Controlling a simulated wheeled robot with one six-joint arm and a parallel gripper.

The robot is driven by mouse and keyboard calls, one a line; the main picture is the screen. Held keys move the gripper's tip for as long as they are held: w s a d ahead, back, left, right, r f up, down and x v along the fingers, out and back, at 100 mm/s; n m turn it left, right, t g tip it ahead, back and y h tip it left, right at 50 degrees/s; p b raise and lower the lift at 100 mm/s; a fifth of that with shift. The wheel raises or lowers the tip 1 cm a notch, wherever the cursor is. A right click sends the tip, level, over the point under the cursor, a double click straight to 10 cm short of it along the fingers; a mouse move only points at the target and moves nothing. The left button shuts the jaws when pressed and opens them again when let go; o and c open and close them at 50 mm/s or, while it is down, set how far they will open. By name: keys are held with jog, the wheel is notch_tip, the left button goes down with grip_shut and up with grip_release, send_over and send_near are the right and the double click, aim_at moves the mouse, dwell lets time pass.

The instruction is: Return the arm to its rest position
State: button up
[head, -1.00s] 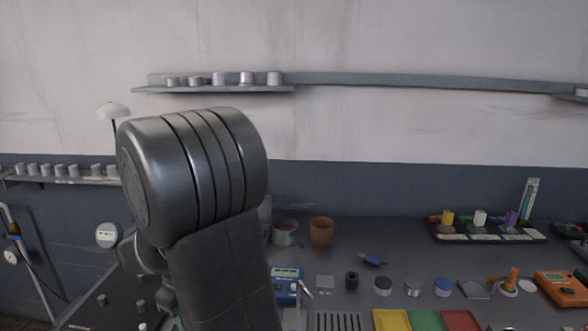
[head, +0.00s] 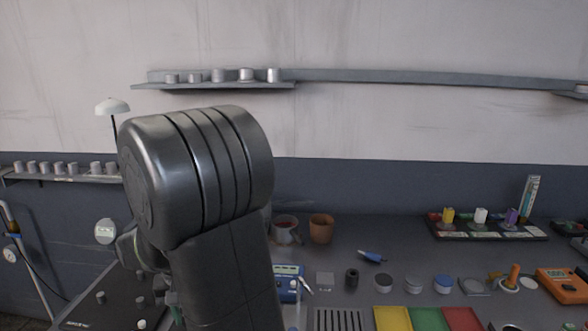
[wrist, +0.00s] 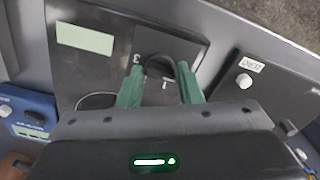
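My arm's large dark joint and link fill the left middle of the head view and hide most of my gripper there. In the wrist view my gripper (wrist: 160,68) shows two green fingers standing apart with a gap between them. The loop looks like part of the background, and I see nothing clamped between the fingers.
A wall shelf (head: 215,86) holds several metal cylinders. A black board (head: 110,311) lies at the lower left.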

jog(key=m, duration=0.3)
jog(key=shift+m+b, duration=0.35)
jog(key=shift+m, duration=0.05)
jog(key=m+b, duration=0.1)
jog(key=m, duration=0.3)
dwell(0.3)
